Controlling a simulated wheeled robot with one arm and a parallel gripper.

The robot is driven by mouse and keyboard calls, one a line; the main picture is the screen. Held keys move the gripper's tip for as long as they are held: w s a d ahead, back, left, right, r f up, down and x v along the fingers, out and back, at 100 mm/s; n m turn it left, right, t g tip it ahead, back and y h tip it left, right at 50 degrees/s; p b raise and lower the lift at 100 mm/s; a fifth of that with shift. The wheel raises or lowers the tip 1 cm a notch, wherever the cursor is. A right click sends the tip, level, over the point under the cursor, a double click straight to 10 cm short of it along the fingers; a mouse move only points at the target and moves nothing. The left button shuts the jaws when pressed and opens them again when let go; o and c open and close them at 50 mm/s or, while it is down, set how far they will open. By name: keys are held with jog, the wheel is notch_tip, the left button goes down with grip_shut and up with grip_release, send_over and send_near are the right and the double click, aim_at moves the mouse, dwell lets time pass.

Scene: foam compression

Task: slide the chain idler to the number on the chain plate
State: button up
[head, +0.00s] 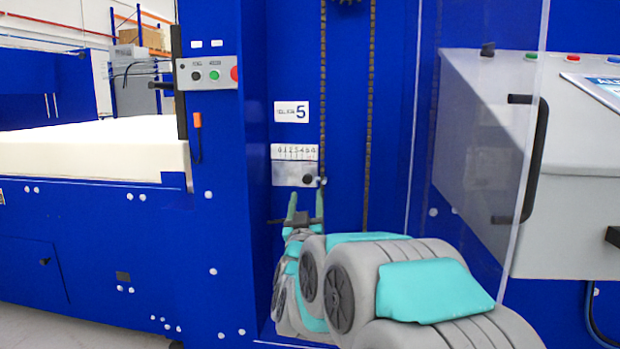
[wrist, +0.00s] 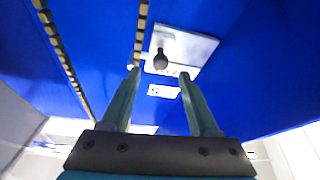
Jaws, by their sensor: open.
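In the wrist view my gripper (wrist: 160,73) has an empty gap, with the knob beyond the fingertips.
Two chain runs (head: 323,80) hang right of the plates, the nearer one close to the knob. A clear guard panel with a black handle (head: 520,160) and a grey console (head: 580,170) stand at right. A button box (head: 208,74) and white foam (head: 90,150) are at left.

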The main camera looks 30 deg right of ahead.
aim_at(307, 182)
jog(key=x, duration=0.7)
jog(key=shift+w+r+p, duration=0.1)
jog(key=shift+w+p, duration=0.25)
grip_shut()
dwell(0.4)
dwell(0.9)
